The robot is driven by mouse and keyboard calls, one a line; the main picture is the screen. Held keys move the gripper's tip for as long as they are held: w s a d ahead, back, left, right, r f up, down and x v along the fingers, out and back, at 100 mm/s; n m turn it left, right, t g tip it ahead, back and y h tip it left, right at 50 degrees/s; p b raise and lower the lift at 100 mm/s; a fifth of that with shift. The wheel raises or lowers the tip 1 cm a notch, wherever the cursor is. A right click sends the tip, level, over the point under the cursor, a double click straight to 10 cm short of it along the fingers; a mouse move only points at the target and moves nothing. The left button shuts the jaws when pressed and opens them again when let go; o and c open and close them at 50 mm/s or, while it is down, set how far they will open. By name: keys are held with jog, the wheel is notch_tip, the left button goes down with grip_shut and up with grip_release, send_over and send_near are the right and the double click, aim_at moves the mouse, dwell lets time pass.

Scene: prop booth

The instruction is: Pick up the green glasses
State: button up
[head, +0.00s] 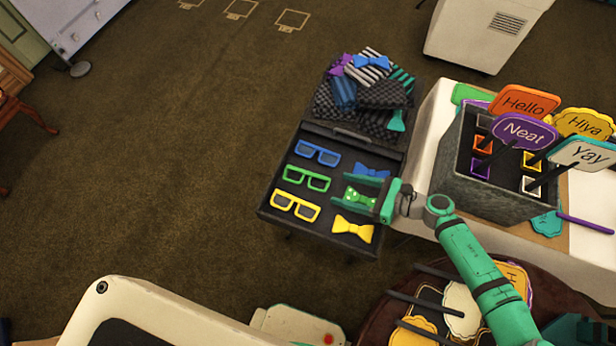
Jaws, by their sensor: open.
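The green glasses (306,178) lie in a black tray (270,205), in the middle of its left column. Blue glasses (317,152) lie just above them and yellow glasses (296,206) just below. My gripper (348,192) is open over the right column of the tray, to the right of the green glasses. Its two fingers point left, one on each side of a green bow tie (359,197). I cannot tell how high the fingers are above it. Nothing covers the green glasses.
A blue bow tie (371,172) and a yellow bow tie (352,228) lie above and below the green one. Folded fabric and ties (383,96) are heaped behind the tray. A grey box (453,165) of signs stands on a table to the right. Open carpet lies left.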

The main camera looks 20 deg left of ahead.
aim_at(306, 178)
jog(key=shift+w+a+f+n+g+h, duration=0.15)
jog(key=shift+w+a+n+g, duration=0.1)
jog(key=shift+w+a+n, duration=0.3)
jog(key=shift+w+a+f+n+g+h, duration=0.15)
jog(key=shift+w+a+n+g, duration=0.2)
jog(key=shift+n, duration=0.3)
jog(key=shift+w+a, duration=0.1)
jog(key=shift+a, duration=0.25)
jog(key=shift+f+x, duration=0.15)
jog(key=shift+x, duration=2.4)
jog(key=shift+f+x, duration=0.15)
jog(key=shift+x, duration=2.45)
jog(key=shift+d, duration=0.1)
jog(key=c, duration=1.1)
